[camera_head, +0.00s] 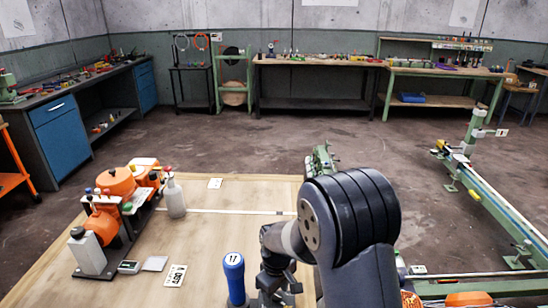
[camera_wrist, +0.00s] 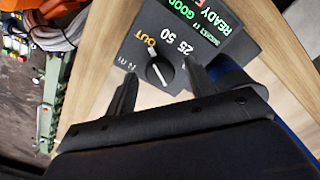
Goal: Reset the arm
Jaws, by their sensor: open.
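My gripper (camera_wrist: 163,84) is open, its two dark fingers apart with nothing between them. In the wrist view, a dark panel (camera_wrist: 215,58) with a lit green and red display and the words OUT, 25 and 50 lies just beyond the fingertips. A round black knob with a white pointer (camera_wrist: 160,73) on it shows between the fingertips; I cannot tell how far off it is. In the head view my arm bends down over the wooden table (camera_head: 215,250), and its lower end hides the panel and the fingertips.
A blue cylinder marked 17 (camera_head: 234,278) stands close left of my arm. An orange and white machine (camera_head: 117,190), a white bottle (camera_head: 174,196) and a numbered card (camera_head: 175,276) are farther left. Green rails (camera_head: 491,205) lie at the right. The table's middle is mostly clear.

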